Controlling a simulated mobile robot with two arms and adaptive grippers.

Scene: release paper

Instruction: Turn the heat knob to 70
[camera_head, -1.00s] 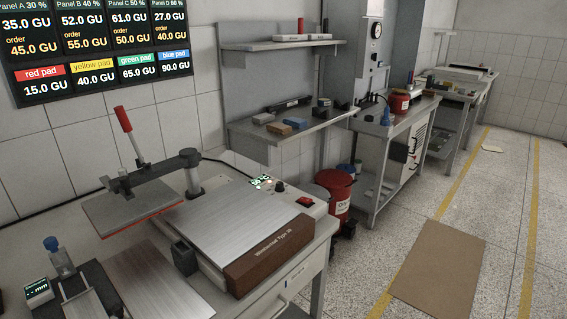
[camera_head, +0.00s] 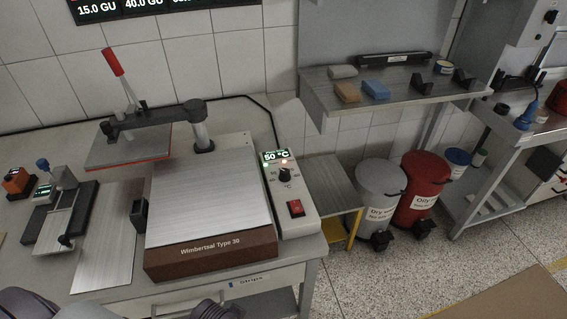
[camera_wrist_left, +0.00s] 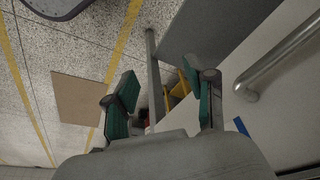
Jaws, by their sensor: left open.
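The heat knob (camera_head: 285,175) is a small black dial on the grey control strip (camera_head: 300,223) at the right side of the press. The display (camera_head: 276,156) above it reads 50 °C. The press (camera_head: 210,247) has a brown front marked "Wimbertsal Type 30" and a flat metal bed. My left gripper (camera_wrist_left: 158,88) is open and empty in the left wrist view, near the table's drawer handle (camera_wrist_left: 285,55), with the floor beyond. The knob is not in the wrist view. My right gripper is not in view.
The upper plate (camera_head: 130,148) with a red-handled lever (camera_head: 113,62) stands raised at the left. A shelf (camera_head: 400,98) with blocks hangs at the right. Grey (camera_head: 379,190) and red (camera_head: 425,185) bins stand on the floor below it.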

